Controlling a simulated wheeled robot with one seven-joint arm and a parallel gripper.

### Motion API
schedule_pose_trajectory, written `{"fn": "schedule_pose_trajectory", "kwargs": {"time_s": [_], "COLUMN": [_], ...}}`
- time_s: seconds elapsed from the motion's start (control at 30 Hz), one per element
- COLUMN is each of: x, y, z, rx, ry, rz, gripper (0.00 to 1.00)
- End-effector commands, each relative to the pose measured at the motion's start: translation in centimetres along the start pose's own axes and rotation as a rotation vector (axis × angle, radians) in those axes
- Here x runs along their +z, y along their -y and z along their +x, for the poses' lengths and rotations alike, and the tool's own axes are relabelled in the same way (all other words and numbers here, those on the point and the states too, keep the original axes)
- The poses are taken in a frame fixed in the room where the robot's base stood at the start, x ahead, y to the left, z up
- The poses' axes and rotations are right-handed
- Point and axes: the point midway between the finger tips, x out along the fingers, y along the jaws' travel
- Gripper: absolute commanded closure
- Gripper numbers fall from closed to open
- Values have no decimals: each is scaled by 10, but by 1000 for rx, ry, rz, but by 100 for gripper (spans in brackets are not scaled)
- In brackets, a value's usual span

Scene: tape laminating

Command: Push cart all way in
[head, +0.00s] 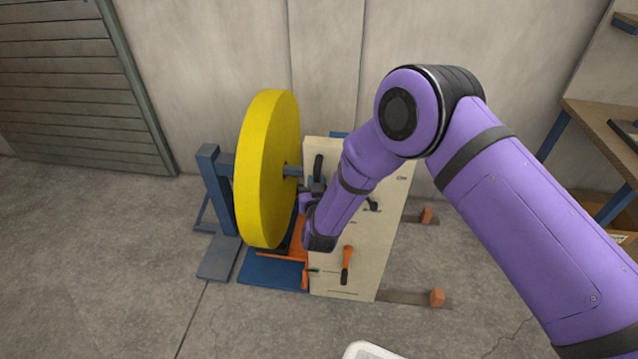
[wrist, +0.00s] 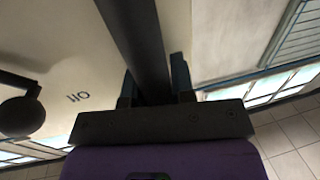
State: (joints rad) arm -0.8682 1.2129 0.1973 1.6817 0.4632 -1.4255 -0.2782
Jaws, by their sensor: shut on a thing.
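The cart appears to be the upright cream panel unit (head: 385,230), standing right of a large yellow wheel (head: 268,170). A black upright handle (head: 319,166) is on its upper left part. My gripper (head: 315,190) is at this handle, partly hidden by my forearm. In the wrist view my gripper (wrist: 155,88) has its two fingers on either side of a dark bar (wrist: 135,35), the handle, and is shut on it. The cream panel surface (wrist: 65,65) fills the left of that view. The cart's far side is hidden.
A blue stand (head: 215,190) is left of the wheel, with a blue base plate (head: 270,268) below. An orange-handled lever (head: 347,262) is low on the panel. Floor rails end in orange blocks (head: 437,298) at right. A workbench (head: 600,130) stands far right. Front-left floor is clear.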

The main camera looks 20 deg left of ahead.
Motion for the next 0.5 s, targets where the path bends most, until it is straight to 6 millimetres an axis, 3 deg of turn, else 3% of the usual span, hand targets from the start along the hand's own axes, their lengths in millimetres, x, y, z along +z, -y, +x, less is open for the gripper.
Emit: {"fn": "schedule_pose_trajectory", "kwargs": {"time_s": [0.07, 0.1, 0.13, 0.5], "x": [-1, -1, -1, -1], "y": [6, 6, 6, 4], "z": [0, 0, 0, -2], "rx": [-9, -10, -9, -7], "ry": [-1, -1, -1, -1], "rz": [4, 4, 4, 3], "gripper": [100, 70, 66, 66]}}
